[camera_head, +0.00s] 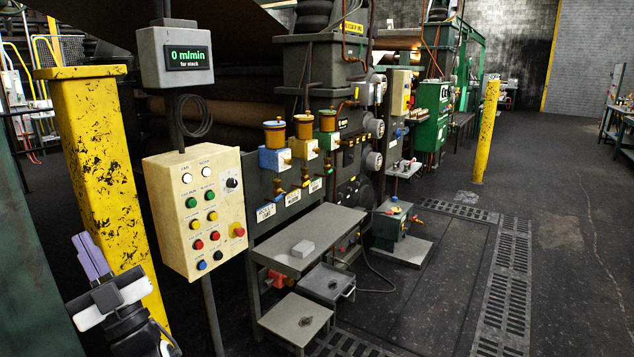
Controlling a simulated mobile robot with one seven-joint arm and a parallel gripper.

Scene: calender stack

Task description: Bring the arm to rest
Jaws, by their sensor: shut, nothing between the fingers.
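My gripper (93,256) shows at the lower left, in front of the yellow post. Its purple-grey fingers point up and lie together, shut with nothing between them. My white and black wrist is just below, near the bottom edge of the view. The gripper is left of the cream control box (196,212) and appears apart from it. The rest of my arm is mostly out of view.
A worn yellow post (100,165) stands behind my gripper. The button box hangs on a grey pole (212,318) under a display reading 0 m/min (188,57). A grey bench (310,238) stands centre. Open dark floor (570,260) lies at right, past floor grates (505,270).

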